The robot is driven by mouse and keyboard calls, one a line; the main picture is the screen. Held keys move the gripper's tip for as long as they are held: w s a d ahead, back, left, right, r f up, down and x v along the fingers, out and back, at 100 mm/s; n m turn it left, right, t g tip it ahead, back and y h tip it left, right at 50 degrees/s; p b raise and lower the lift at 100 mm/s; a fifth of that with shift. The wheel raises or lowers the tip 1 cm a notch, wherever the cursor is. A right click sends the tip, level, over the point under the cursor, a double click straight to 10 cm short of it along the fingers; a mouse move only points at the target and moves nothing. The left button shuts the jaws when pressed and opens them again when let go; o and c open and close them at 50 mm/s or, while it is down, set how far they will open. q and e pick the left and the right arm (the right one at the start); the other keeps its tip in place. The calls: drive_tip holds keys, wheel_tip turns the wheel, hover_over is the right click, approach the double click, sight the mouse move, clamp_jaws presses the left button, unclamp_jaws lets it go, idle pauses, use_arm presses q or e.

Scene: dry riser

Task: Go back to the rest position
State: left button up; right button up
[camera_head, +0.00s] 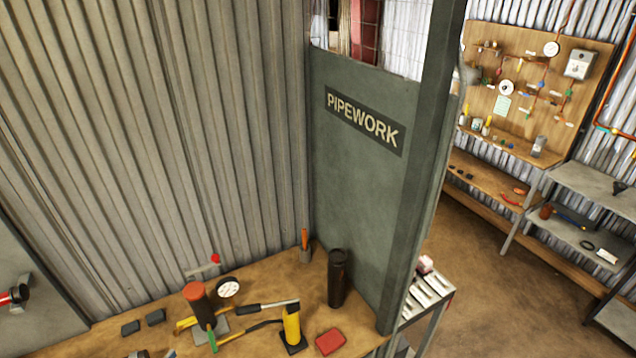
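Neither of my grippers can be made out in the head view. The wooden bench (253,281) runs along the bottom. On it stand an orange-topped dark cylinder (199,305), a round white dial gauge (228,287), a yellow cylinder on a dark base (292,327) and a black cylinder (337,278). A red block (330,341) lies near the front. Long-handled tools lie between the cylinders. Small pale shapes at the bottom edge are cut off, and I cannot tell what they are.
A green-grey partition marked PIPEWORK (365,125) rises at the bench's right end. Corrugated wall (150,130) stands behind. Beyond are a pipework board (520,95), grey shelves (590,190) and open brown floor (480,270). Two dark blocks (143,322) lie on the bench's left.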

use_arm(q)
drive_tip(key=s+d+f+n+g+y, duration=0.1)
drive_tip(key=s+d+f+g+y, duration=0.3)
drive_tip(key=s+d+f+g, duration=1)
drive_tip(key=s+a+f+b, duration=0.1)
drive_tip(key=s+f+b, duration=0.1)
drive_tip(key=f, duration=1.3)
drive_tip(key=s+f+b, duration=0.1)
drive_tip(key=f+b, duration=0.1)
drive_tip(key=f, duration=1.3)
drive_tip(key=s+a+f+b, duration=0.2)
drive_tip(key=s+f, duration=0.7)
drive_tip(key=f, duration=0.1)
drive_tip(key=s+a+f+b, duration=0.1)
drive_tip(key=s+f+b, duration=0.1)
drive_tip(key=s+f, duration=0.7)
drive_tip(key=shift+s+a+f+g, duration=0.15)
drive_tip(key=shift+a+f+g, duration=0.2)
drive_tip(key=shift+f, duration=0.45)
use_arm(e)
wheel_tip(320, 180, down, 8)
drive_tip(key=a, duration=0.2)
drive_tip(key=shift+a, duration=0.25)
